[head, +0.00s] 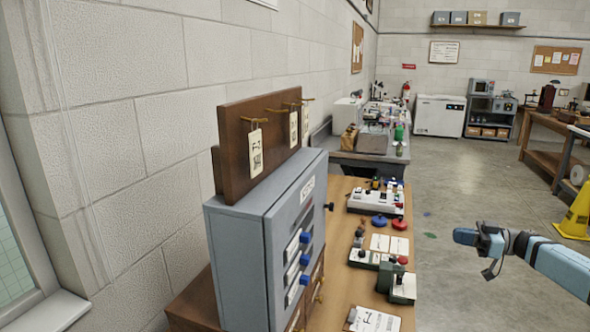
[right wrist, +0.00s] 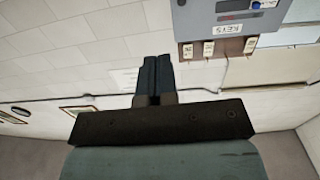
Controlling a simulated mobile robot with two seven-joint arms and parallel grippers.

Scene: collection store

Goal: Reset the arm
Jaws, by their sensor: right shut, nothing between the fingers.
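My right arm (head: 560,265) comes in from the right edge in the head view. Its gripper (head: 465,237) points left and hangs over open floor, to the right of the wooden bench and apart from it. In the right wrist view the two dark fingers (right wrist: 154,75) lie side by side, shut, with nothing between them. My left gripper is not in view.
A grey key cabinet (head: 240,255) stands by the wall; it also shows in the right wrist view (right wrist: 225,25). The bench (head: 338,205) carries several control boxes. A yellow floor sign (head: 577,215) stands right. Floor between (head: 455,180) is mostly clear.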

